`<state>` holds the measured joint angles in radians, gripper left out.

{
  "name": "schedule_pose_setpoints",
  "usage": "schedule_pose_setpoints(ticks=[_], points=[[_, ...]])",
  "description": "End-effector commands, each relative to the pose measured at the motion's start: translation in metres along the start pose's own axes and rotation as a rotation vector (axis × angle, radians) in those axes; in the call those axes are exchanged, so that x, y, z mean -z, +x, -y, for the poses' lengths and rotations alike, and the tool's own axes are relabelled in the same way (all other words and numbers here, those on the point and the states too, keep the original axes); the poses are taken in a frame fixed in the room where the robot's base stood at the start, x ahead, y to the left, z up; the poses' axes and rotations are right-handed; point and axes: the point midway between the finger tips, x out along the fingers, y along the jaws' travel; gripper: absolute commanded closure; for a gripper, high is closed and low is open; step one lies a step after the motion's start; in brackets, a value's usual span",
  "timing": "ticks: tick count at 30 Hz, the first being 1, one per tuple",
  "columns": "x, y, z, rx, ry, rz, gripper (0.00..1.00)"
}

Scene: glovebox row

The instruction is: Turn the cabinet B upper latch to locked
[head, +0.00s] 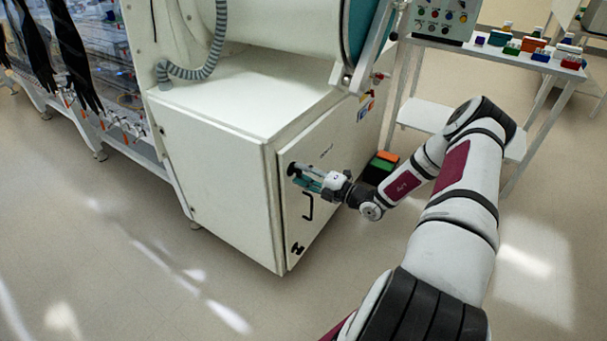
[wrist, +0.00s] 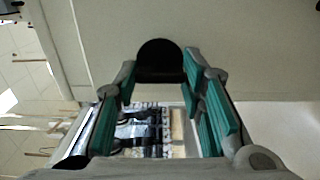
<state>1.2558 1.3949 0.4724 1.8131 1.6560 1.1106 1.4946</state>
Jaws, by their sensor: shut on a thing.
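The cabinet (head: 215,160) is a white box with its door on the right-hand face in the head view. In the wrist view the latch (wrist: 160,53) shows as a black rounded knob against the pale door. The teal fingers of my gripper (wrist: 160,75) close on it from both sides. The latch's turn angle is hard to tell. The lower latch (head: 297,248) is black, near the door's bottom.
A black door handle (head: 308,207) sits just below my gripper. A black bin with an orange and green top (head: 381,164) stands on the floor beyond the arm. A white table (head: 500,50) with small coloured boxes is at the back right. Floor in front is clear.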

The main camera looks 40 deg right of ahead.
Motion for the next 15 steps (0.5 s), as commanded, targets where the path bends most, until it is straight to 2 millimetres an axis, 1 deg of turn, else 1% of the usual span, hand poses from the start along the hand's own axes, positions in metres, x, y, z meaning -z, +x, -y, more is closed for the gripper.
schedule_pose_setpoints(ticks=[14,15], points=[[0.0006,-0.0001,0.0012,0.002,0.016,0.0,0.92],[0.0006,-0.0001,0.0012,0.002,0.016,0.0,0.57]])
